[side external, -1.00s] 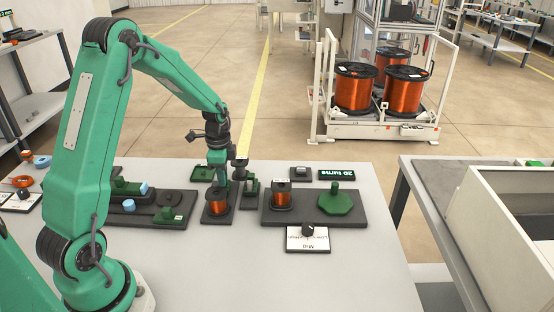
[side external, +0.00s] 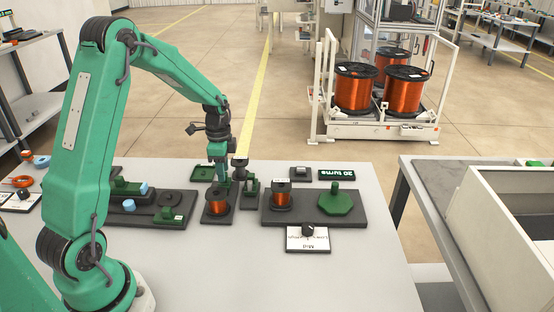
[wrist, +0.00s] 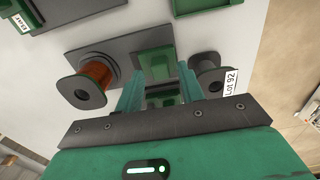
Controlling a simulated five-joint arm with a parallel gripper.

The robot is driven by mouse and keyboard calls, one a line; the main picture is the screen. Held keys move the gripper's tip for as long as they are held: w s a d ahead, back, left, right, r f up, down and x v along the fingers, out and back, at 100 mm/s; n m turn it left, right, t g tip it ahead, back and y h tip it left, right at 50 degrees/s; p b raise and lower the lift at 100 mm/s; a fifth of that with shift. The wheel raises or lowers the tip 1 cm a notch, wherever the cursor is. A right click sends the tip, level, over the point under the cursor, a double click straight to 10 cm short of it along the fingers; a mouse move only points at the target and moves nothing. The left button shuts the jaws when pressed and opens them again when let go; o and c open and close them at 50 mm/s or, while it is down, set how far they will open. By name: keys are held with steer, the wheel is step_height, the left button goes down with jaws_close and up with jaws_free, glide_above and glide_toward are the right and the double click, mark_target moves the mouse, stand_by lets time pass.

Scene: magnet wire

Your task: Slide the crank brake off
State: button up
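My gripper (wrist: 160,85) points down over the bench; its two green fingers stand apart. Between and beyond them in the wrist view lies a green part (wrist: 155,62) on a dark plate; I cannot tell for sure whether it is the crank brake. In the side external view my gripper (side external: 222,182) is behind the orange wire spool (side external: 216,203) and left of a dark-topped green stand (side external: 250,187). The same spool (wrist: 97,76) is left of the fingers in the wrist view. A black flanged part (wrist: 207,65) is close to the right finger. Finger contact is unclear.
A dark board (side external: 310,215) to the right carries a second wire spool (side external: 281,200) and a green octagonal block (side external: 335,204). A dial card (side external: 307,240) lies in front. Green and dark fixtures (side external: 150,207) stand left. The front of the bench is clear.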

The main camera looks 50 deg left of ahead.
steer(key=shift+r, duration=2.45)
steer(key=shift+s+d+r, duration=0.1)
steer(key=shift+d+r, duration=0.15)
steer(key=shift+r, duration=0.15)
steer(key=s+d+r+n+t, duration=0.3)
steer(key=s+d+r+n, duration=0.1)
steer(key=s+d+r, duration=0.55)
steer(key=s+d+r+n+t, duration=0.2)
steer(key=s+d+r+n, duration=0.2)
steer(key=s+d, duration=0.3)
steer(key=shift+s+d+r+n+t, duration=0.2)
steer(key=shift+s+d+n+t, duration=0.25)
steer(key=shift+s, duration=0.75)
